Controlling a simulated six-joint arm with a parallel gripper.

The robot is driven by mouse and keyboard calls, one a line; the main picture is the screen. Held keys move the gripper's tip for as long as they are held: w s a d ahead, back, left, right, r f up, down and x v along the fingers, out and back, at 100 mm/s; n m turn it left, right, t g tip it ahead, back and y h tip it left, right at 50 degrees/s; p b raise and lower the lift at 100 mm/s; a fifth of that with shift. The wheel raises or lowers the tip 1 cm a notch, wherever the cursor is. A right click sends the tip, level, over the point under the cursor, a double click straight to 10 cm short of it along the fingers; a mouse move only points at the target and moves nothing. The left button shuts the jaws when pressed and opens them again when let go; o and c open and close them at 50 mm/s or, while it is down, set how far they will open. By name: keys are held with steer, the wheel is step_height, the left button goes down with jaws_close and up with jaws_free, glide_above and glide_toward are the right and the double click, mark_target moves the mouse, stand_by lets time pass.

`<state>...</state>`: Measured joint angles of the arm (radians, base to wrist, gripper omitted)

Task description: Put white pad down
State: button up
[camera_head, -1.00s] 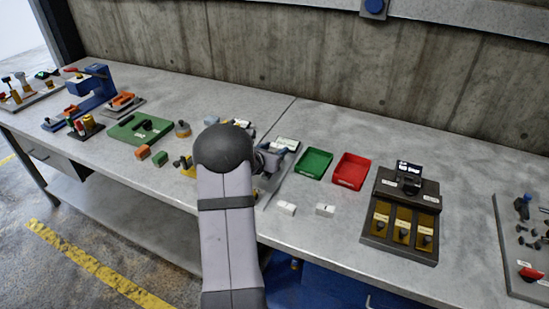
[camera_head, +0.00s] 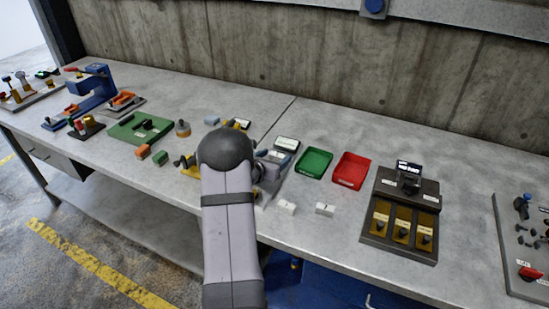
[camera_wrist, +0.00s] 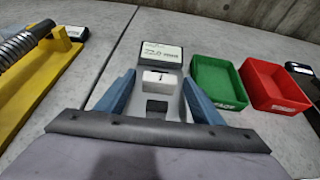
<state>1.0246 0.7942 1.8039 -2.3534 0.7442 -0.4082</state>
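The white pad (camera_wrist: 160,79), a small block with a dark mark on top, sits on a grey stand in front of a display reading about 22.0 (camera_wrist: 161,55). My gripper (camera_wrist: 160,77) has its two blue fingers spread, one on each side of the pad, with a visible gap to it on both sides. In the head view my arm covers much of this spot; the display (camera_head: 287,143) shows just beyond the gripper. Two more white blocks, a left one (camera_head: 286,207) and a right one (camera_head: 325,209), lie on the table nearer the front edge.
A green tray (camera_head: 314,163) and a red tray (camera_head: 351,171) stand right of the gripper. A dark console with yellow panels (camera_head: 402,225) is further right. A yellow fixture (camera_wrist: 45,80) with a ribbed cylinder is close on the left. Bare table lies behind the trays.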

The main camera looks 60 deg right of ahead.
steer(key=shift+f+p, duration=0.15)
steer(key=shift+p, duration=0.25)
steer(key=shift+a+b, duration=0.25)
steer(key=shift+b, duration=0.1)
steer(key=v, duration=0.1)
steer(key=b+v, duration=0.1)
steer(key=v, duration=0.1)
steer(key=b+v, duration=0.1)
steer(key=v, duration=0.1)
steer(key=shift+w+a+f, duration=0.1)
steer(key=shift+a+f, duration=0.05)
steer(key=shift+f, duration=0.15)
steer(key=shift+o, duration=0.5)
steer(key=shift+b+v, duration=0.35)
steer(key=shift+v, duration=0.55)
